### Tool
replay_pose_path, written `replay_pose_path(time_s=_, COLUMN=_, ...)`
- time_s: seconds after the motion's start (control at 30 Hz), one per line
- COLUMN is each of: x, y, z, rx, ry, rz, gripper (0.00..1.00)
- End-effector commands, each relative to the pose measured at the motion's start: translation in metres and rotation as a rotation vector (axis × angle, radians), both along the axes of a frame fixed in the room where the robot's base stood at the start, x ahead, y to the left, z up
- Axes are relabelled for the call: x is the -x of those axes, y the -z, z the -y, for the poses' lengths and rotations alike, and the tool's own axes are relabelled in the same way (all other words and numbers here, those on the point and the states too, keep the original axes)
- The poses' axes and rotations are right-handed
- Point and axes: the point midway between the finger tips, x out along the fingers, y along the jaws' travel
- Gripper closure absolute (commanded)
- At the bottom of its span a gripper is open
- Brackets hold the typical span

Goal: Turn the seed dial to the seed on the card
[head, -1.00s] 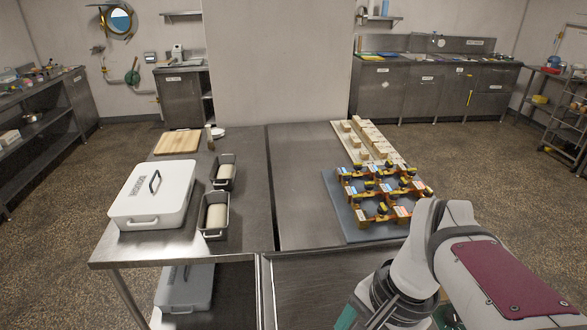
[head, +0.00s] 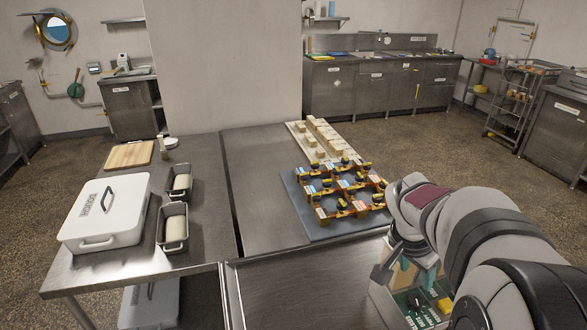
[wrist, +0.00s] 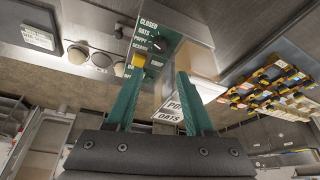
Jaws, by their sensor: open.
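In the wrist view, a green panel (wrist: 126,75) carries white words; I read CLOSED, OATS, POPPY and what looks like SESAME. A dark round dial (wrist: 157,45) sits beside these words; its exact setting is too small to tell. A yellow piece (wrist: 138,62) shows below it. My gripper (wrist: 157,75) has two teal fingers apart, with nothing held between them, in front of the panel. White labels (wrist: 170,109) beside the right finger read OATS and partly PO; I cannot tell whether either is the card. The green panel also shows in the head view (head: 411,309), partly behind my arm.
A blue-grey mat (head: 292,198) with orange racks lies on the bench, in front of a board (head: 297,130) of pale blocks. A white lidded box (head: 125,190) and two loaf tins (head: 163,240) stand left. The bench front (head: 290,295) is clear.

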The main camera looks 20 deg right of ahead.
Motion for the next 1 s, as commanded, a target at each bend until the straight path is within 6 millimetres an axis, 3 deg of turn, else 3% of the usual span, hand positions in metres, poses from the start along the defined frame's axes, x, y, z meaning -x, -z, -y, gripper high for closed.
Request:
replay_pose_path(time_s=0.3, x=-0.008, y=0.082, z=0.030, rx=-0.007, ry=0.001, rz=-0.007, gripper=0.47)
replay_pose_path(time_s=0.5, x=-0.013, y=0.112, z=0.042, rx=-0.006, ry=0.000, rz=-0.003, gripper=0.47)
replay_pose_path(time_s=0.9, x=-0.014, y=0.124, z=0.047, rx=-0.006, ry=0.000, rz=-0.002, gripper=0.47)
replay_pose_path(time_s=1.0, x=-0.014, y=0.124, z=0.047, rx=-0.006, ry=0.000, rz=-0.002, gripper=0.61)
